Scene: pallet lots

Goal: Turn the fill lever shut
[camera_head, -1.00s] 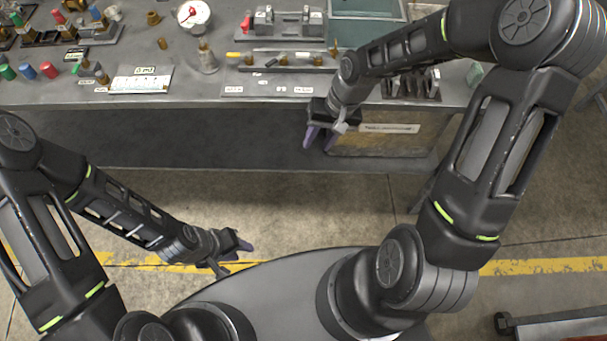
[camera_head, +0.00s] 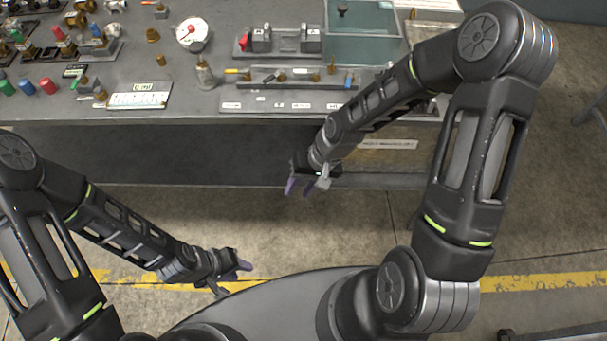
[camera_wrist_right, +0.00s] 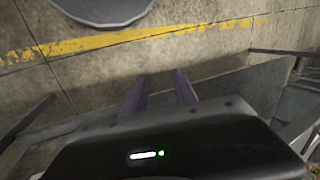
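A low rail with several small valves (camera_head: 292,78) lies near the front of the bench, with yellow, dark and blue handles. Small white labels lie in front of it, too small to read, so I cannot tell which handle is the fill lever. My right gripper (camera_head: 307,187) is in front of the bench's front edge, below and apart from the valves. It is open and empty; its two purple fingers stand apart in the right wrist view (camera_wrist_right: 161,92). My left gripper (camera_head: 232,279) is low over the floor at the lower left, its fingers apart, touching nothing.
A round gauge (camera_head: 191,33) and a brass-topped fitting (camera_head: 205,75) stand left of the rail. Behind it are a grey fixture with a red knob (camera_head: 285,40) and a teal-lined tray (camera_head: 362,49). More fittings crowd the left. The floor before the bench (camera_head: 250,235) is clear.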

